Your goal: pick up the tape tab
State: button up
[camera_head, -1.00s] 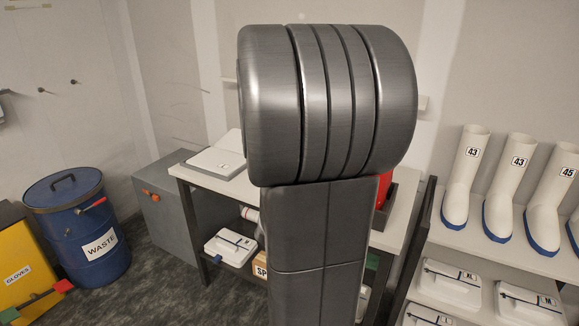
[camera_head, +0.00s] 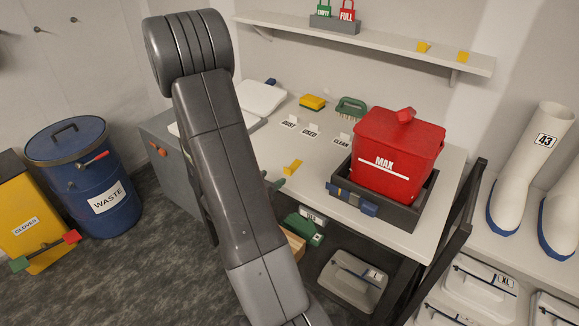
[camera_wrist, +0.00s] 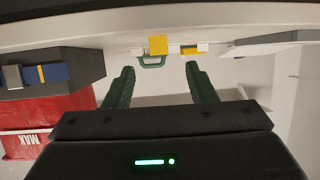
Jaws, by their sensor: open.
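The tape tab is a small yellow piece (camera_head: 292,167) at the front edge of the bench top, left of the red bucket. In the wrist view the tab (camera_wrist: 158,44) shows beyond my fingertips, roughly midway between them. My gripper (camera_wrist: 160,75) is open, with nothing between its dark green fingers, and is apart from the tab. In the head view my arm hides most of the gripper; only a green fingertip (camera_head: 276,184) shows, close to the tab at the bench's front edge.
A red bucket (camera_head: 397,152) stands in a dark tray (camera_head: 402,215) on the bench (camera_head: 455,165). A yellow sponge (camera_head: 312,102) and green brush (camera_head: 351,107) lie behind labels. Two other yellow pieces (camera_head: 423,46) (camera_head: 463,56) are on the wall shelf. A waste drum (camera_head: 90,180) stands left.

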aim_at(287, 170)
jog(key=x, duration=0.4)
jog(key=shift+w+d+f, duration=0.1)
jog(key=shift+w+d, duration=0.1)
jog(key=shift+w, duration=0.05)
jog(key=x, duration=0.1)
jog(key=p+x, duration=0.1)
jog(key=x, duration=0.2)
jog(key=shift+w+d, duration=0.35)
jog(key=shift+d, duration=0.05)
jog(key=shift+w, duration=0.25)
jog(key=c, duration=1)
